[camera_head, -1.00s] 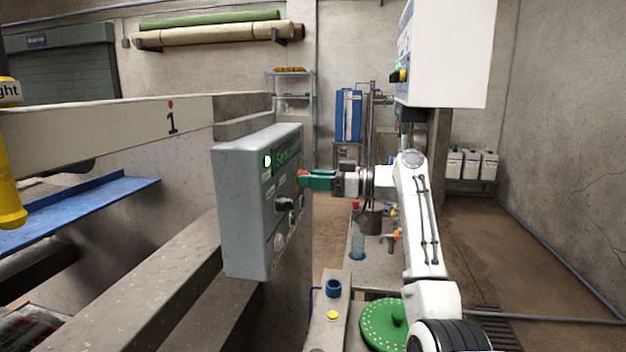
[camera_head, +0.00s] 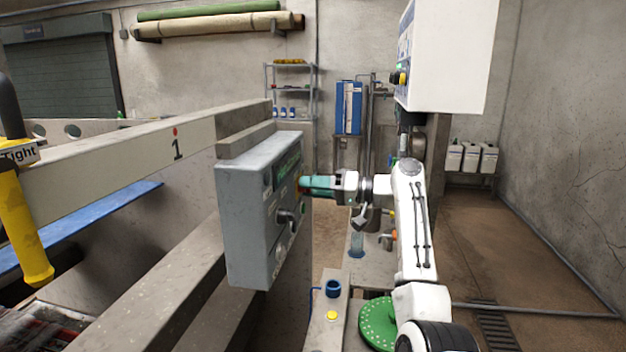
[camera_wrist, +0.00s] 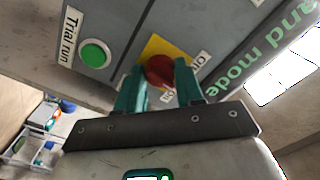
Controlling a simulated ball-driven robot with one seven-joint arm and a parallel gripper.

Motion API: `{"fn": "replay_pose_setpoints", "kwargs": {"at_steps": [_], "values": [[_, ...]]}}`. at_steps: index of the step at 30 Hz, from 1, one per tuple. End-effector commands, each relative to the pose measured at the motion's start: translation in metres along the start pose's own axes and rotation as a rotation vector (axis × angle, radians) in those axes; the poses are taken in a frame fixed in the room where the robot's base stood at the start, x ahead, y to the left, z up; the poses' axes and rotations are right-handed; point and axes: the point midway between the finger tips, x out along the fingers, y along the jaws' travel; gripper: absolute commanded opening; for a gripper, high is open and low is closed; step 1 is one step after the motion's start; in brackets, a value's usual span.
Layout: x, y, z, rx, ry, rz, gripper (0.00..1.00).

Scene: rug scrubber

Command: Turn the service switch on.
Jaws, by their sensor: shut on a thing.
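A grey control box (camera_head: 245,225) with a slanted face stands at the centre left in the head view. In the wrist view, a red knob (camera_wrist: 160,70) sits on a yellow plate (camera_wrist: 154,46), with small white labels beside it. I take this knob to be the service switch; no label naming it is readable. My gripper (camera_wrist: 160,82), with green fingers, is shut on the red knob, one finger on each side. It also reaches the box face from the right in the head view (camera_head: 306,187). The knob's exact setting is hard to tell.
A green button (camera_wrist: 95,54) labelled "Trial run" is beside the knob. A black handle (camera_head: 287,217) sticks out lower on the box. A yellow-gripped lever (camera_head: 28,235) hangs at the left. A white cabinet (camera_head: 455,55) is above my arm. The floor at right is open.

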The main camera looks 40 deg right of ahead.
Motion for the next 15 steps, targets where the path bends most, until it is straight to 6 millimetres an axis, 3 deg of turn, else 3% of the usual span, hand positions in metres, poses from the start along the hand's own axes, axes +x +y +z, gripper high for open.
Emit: {"fn": "replay_pose_setpoints", "kwargs": {"at_steps": [15], "values": [[-0.0006,-0.0027,-0.0034,0.435,0.004,0.001,0.06]]}}
